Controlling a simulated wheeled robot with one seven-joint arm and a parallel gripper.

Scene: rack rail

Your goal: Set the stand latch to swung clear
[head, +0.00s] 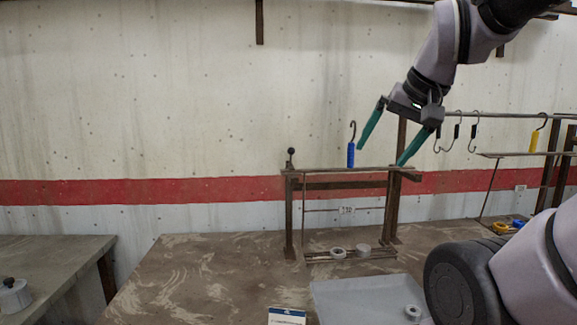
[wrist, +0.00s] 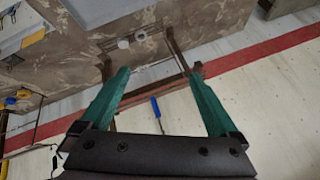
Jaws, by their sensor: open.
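The stand (head: 345,185) is a low brown metal frame on the table, with a top rail between two posts. A black ball knob on a short upright stem, which looks like the stand latch (head: 290,157), is at the left end of its rail. A blue-handled hook (head: 351,153) shows upright just above the rail; it also shows in the wrist view (wrist: 156,107). My gripper (head: 383,155) is open and empty, near the right half of the rail, right of the knob and apart from it. The wrist view shows the green fingers (wrist: 160,73) spread, with the rail beyond them.
A rear rail (head: 500,115) carries dark hooks and a yellow-handled hook (head: 533,140). Tape rolls (head: 338,253) lie on the stand's lower shelf. The brown table (head: 200,275) is clear to the left of the stand.

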